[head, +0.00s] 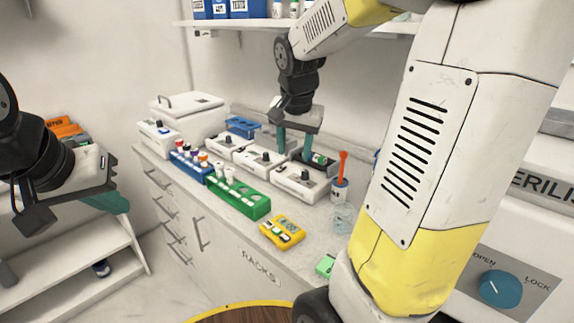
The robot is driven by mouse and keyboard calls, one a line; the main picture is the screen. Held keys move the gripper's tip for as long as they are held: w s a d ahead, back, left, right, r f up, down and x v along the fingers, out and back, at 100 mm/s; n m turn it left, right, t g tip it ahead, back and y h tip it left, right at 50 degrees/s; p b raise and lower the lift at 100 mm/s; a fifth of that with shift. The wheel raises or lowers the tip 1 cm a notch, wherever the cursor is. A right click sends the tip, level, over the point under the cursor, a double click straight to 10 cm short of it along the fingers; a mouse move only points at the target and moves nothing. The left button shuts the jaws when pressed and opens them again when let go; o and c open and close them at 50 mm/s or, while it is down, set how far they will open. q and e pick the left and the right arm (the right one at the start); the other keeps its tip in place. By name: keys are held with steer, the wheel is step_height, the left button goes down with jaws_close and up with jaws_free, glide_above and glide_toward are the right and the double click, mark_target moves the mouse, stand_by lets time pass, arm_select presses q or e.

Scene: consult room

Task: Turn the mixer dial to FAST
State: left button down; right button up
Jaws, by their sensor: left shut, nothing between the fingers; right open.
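Several white boxes with black knobs stand on the counter; I cannot read their labels, so I cannot tell which is the mixer. One is at the front right (300,184), one in the middle (258,162), one behind it (222,149) and one at the far left (157,134). My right gripper (295,146) points down above the row, open, its teal fingers apart near the knobs of the middle and right boxes. I see no clear contact. My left gripper (118,203) is shut and empty at the left, away from the counter.
A green rack (243,204) and a blue rack (190,166) with tubes stand in front of the boxes. A yellow device (282,232), a cup with an orange-topped item (340,188) and a glass beaker (343,219) are nearby. A blue OPEN/LOCK dial (500,289) is right.

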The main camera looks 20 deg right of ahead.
mark_target(305, 171)
steer(key=w+d+f+m+h, duration=0.1)
steer(key=w+d+f, duration=0.1)
steer(key=w+f, duration=0.2)
steer(key=w+d+f+m+g+h, duration=0.1)
steer(key=w+d+f+m, duration=0.1)
steer(key=f, duration=0.4)
steer(key=w+d+f+m, duration=0.2)
steer(key=w+d+f, duration=0.1)
steer(key=w, duration=0.3)
steer(key=shift+w+d+f+h, duration=0.1)
steer(key=shift+d+f+h, duration=0.1)
steer(key=shift+f, duration=0.25)
steer(key=shift+w+d+f+h, duration=0.1)
steer(key=shift+d+f+h, duration=0.1)
steer(key=shift+f, duration=0.25)
jaws_close()
